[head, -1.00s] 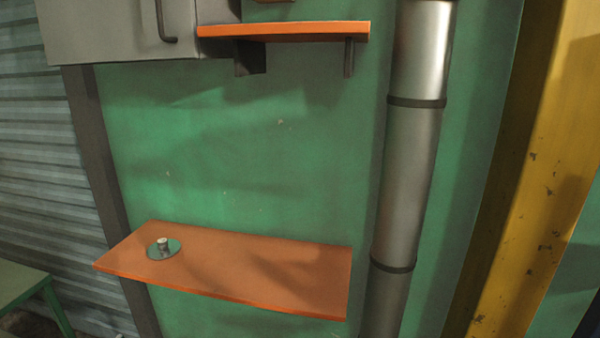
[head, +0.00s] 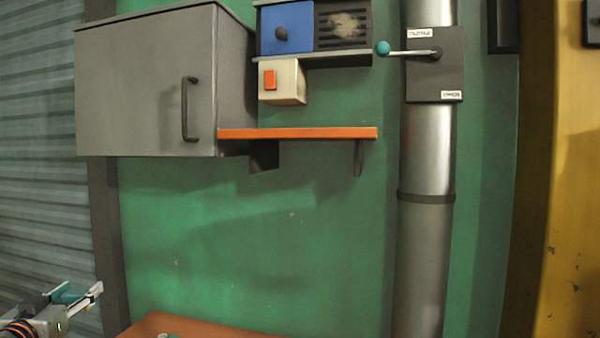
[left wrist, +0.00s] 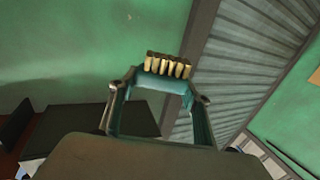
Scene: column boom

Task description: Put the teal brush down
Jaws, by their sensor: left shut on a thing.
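The teal brush (left wrist: 160,85) has a teal body and a row of pale, cream bristles, seen in the left wrist view. My left gripper (left wrist: 155,105) is shut on it, with one finger on each side, and the bristles point away from the palm. In the head view the left gripper (head: 80,294) is at the lower left, in front of the corrugated wall, with the teal brush (head: 66,294) between its fingers. It is held in the air, left of the lower orange shelf (head: 200,329). My right gripper is not in view.
An upper orange shelf (head: 300,133) looks bare. Around it are a grey cabinet (head: 145,85), a blue panel (head: 286,27), a cream switch box (head: 283,82) and a lever (head: 410,52) on a metal pipe. Most of the lower shelf is cut off below.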

